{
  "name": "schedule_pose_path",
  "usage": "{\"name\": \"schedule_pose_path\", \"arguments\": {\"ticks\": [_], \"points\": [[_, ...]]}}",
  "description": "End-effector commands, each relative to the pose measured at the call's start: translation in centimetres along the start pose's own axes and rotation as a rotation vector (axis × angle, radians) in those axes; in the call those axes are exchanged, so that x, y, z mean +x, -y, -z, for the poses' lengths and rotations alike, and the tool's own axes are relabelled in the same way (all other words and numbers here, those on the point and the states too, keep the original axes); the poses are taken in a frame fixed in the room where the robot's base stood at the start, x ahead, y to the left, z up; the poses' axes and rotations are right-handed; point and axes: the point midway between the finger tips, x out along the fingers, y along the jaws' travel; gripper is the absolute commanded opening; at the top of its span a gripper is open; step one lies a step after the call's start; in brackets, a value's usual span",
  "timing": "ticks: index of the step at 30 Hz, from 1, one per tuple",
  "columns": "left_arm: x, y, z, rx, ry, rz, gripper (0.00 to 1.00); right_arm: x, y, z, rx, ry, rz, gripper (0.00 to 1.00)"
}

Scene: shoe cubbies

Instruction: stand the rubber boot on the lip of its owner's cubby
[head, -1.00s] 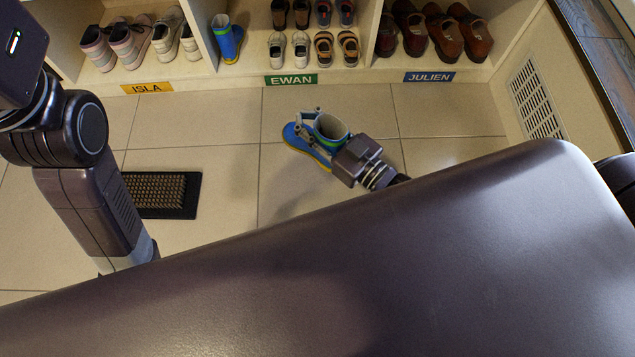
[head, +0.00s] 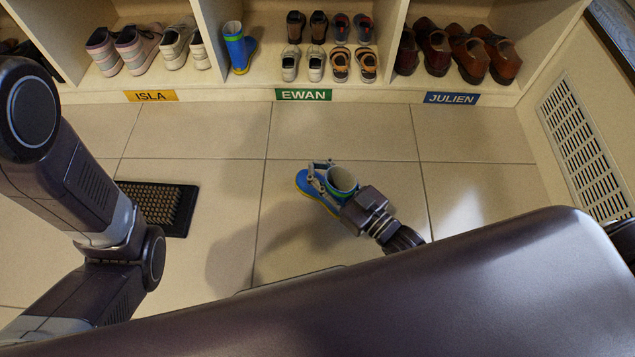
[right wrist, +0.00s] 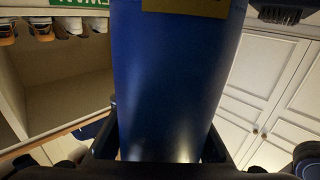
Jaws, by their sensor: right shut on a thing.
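The rubber boot (head: 342,180) is blue with a green band around its open top. My right gripper (head: 322,178) is shut on its shaft. The boot is out over the floor in front of the cubbies, opening up and toe to the left. Its shadow lies apart from it, so it looks raised. In the right wrist view the blue shaft (right wrist: 170,80) fills the space between the fingers. A matching blue boot (head: 238,48) stands at the left of the cubby labelled EWAN (head: 303,94). My left gripper is out of view.
Ewan's cubby also holds several small shoes and sandals (head: 340,62), with lip room between them and the standing boot. ISLA (head: 151,96) is left, JULIEN (head: 452,99) right. A bristle mat (head: 183,212) lies on the floor. A wall vent (head: 582,150) is at right.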

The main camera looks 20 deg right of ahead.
Motion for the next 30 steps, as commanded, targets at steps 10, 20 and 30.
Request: {"name": "schedule_pose_path", "arguments": {"ticks": [10, 20, 30], "points": [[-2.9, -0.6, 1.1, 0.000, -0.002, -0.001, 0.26, -0.1, 0.1, -3.8, 0.000, -0.001, 0.000, 0.00], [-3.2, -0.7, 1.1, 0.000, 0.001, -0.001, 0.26, -0.1, 0.1, -4.2, 0.000, -0.003, 0.000, 0.00], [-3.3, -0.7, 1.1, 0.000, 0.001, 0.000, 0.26, -0.1, 0.1, -4.6, 0.000, 0.000, 0.000, 0.39]]}}
